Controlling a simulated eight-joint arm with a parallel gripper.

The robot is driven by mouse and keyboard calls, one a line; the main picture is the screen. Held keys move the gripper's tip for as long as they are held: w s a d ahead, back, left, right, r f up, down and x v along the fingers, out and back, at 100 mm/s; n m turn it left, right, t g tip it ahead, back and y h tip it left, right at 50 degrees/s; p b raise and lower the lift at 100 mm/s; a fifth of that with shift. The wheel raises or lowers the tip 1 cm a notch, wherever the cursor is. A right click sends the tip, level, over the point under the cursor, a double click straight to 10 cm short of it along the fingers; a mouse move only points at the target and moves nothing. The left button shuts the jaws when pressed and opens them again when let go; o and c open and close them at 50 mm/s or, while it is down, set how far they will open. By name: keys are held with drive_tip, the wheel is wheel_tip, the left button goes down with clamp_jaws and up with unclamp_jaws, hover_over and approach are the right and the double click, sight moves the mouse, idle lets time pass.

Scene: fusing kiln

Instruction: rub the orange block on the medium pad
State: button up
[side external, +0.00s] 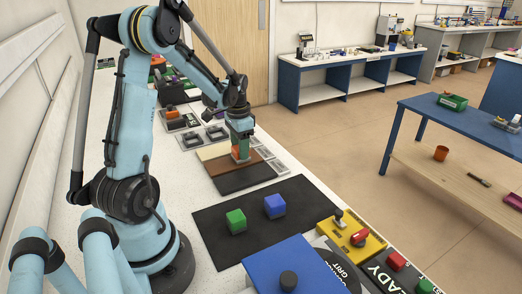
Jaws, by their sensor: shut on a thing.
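The orange block (236,154) is small in the side external view and partly covered by my gripper (241,152). My gripper points down and is shut on the block, low over the row of pads. Three pads lie side by side: a light tan one at the back, a brown middle one (217,167), which I take as the medium pad, and a near-black one (245,178) at the front. The block appears at the brown pad; I cannot tell whether it touches it.
A black mat (210,226) in front holds a green block (236,221) and a blue block (274,206). Grey trays (204,136) lie behind the pads.

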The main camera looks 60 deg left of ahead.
drive_tip(key=shift+w, duration=1.05)
drive_tip(key=shift+s, duration=4.55)
drive_tip(key=shift+w, duration=1.2)
wheel_tip(320, 180, up, 7)
drive_tip(key=w+d+r, duration=0.2)
drive_tip(key=d, duration=0.6)
drive_tip(key=w+d+r, duration=0.2)
drive_tip(key=d+r, duration=0.1)
drive_tip(key=d, duration=0.6)
drive_tip(key=w+d+r, duration=0.3)
drive_tip(key=d, duration=0.5)
drive_tip(key=shift+d+r, duration=0.25)
drive_tip(key=shift+d, duration=0.15)
